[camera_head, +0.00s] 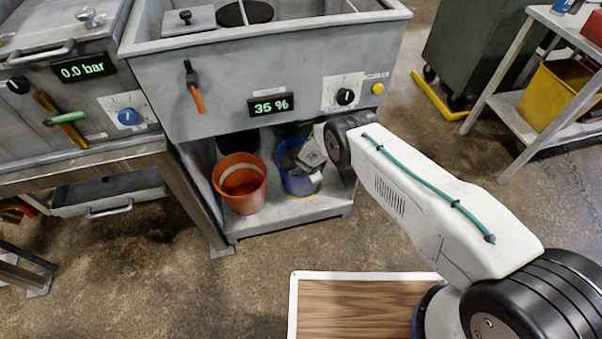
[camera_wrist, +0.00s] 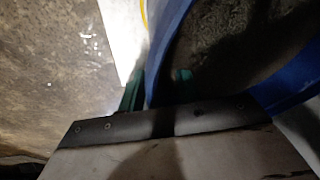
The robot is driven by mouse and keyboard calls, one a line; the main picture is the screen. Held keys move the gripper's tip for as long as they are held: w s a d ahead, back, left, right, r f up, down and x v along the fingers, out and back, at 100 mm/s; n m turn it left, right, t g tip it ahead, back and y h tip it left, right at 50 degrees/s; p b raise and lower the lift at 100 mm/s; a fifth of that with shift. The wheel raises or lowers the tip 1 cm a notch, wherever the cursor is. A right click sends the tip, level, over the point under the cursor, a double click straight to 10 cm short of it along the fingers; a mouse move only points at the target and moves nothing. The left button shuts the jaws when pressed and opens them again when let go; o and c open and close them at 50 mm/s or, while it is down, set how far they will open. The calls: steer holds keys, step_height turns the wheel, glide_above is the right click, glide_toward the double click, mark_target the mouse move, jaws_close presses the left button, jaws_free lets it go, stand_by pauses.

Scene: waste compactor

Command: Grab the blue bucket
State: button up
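The blue bucket (camera_head: 300,184) stands upright on the low shelf under the 35 % machine, right of an orange bucket. My gripper (camera_head: 312,168) is at its top right part, partly covering it. In the wrist view the blue bucket's wall and rim (camera_wrist: 168,40) fill the upper right, with a dark inside. My gripper (camera_wrist: 158,88) shows there with a green finger outside the wall and a small green patch inside it. The wall lies between them. Shadow hides whether the fingers press on it.
The orange bucket (camera_head: 239,186) stands close on the left, on the same shelf (camera_head: 290,211). The machine body (camera_head: 220,105) overhangs both buckets. A table leg (camera_head: 192,190) is at the left. The floor in front is clear. A yellow bin (camera_head: 556,95) is at the far right.

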steer(key=shift+a, duration=0.15)
jaws_close()
steer(key=shift+w+r, duration=0.1)
stand_by(0.9)
